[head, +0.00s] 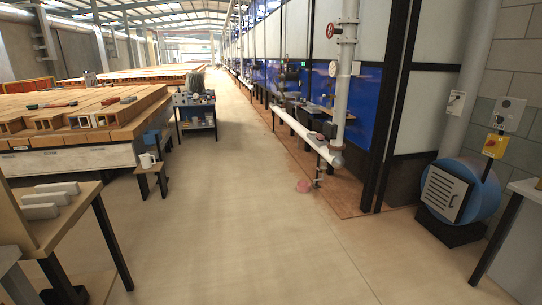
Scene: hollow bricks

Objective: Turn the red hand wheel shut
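A small red hand wheel (331,30) sits at the upper middle right, on the left side of a tall white pipe (342,85). It is far from me and small, so I cannot tell how far it is turned. Neither of my grippers shows in the head view.
An open concrete floor (235,235) runs ahead. A wooden table (45,225) with grey blocks stands front left, brick stacks (70,115) behind. A blue machine (460,190) and a grey counter (520,235) stand right.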

